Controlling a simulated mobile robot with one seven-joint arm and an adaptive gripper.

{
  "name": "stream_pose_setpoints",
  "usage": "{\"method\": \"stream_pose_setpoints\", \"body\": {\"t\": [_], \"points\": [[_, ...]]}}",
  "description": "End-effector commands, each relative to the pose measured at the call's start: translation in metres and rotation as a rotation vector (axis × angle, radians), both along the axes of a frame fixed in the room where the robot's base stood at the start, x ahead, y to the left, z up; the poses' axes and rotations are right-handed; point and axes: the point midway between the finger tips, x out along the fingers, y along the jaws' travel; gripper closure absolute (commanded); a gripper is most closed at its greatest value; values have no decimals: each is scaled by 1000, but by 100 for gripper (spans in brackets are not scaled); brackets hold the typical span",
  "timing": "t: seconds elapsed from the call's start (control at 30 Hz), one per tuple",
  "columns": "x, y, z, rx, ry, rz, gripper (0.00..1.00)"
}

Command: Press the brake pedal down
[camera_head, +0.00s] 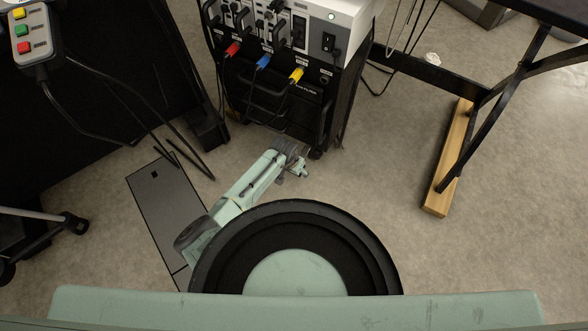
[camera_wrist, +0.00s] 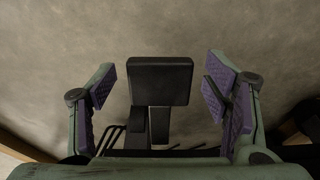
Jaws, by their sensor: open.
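A black pedal with a rectangular pad (camera_wrist: 160,82) on a narrower stem shows in the middle of the wrist view; it looks like the brake pedal. My gripper (camera_wrist: 160,74) is open, with purple-padded fingers to the left and right of the pad. Clear gaps separate the fingers from the pad, and nothing is held. In the head view my gripper (camera_head: 299,167) is low in front of the black equipment cart (camera_head: 270,95). I cannot make out the pedal in the head view.
Red, blue and yellow plugs (camera_head: 263,62) with cables hang on the cart front. A dark grey plate (camera_head: 160,200) lies on the floor at left. A table leg with a wooden foot (camera_head: 449,160) stands at right. Floor between cart and table leg is clear.

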Motion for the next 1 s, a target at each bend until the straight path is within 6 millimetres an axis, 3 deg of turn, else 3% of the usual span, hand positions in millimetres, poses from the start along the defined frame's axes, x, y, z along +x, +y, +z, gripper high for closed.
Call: {"method": "stream_pose_setpoints", "body": {"t": [0.27,0.7,1.0], "points": [[-1,1,11,-2,-3,1,30],[-22,13,94,-1,-3,1,30],[-28,15,116,0,0,0,30]]}}
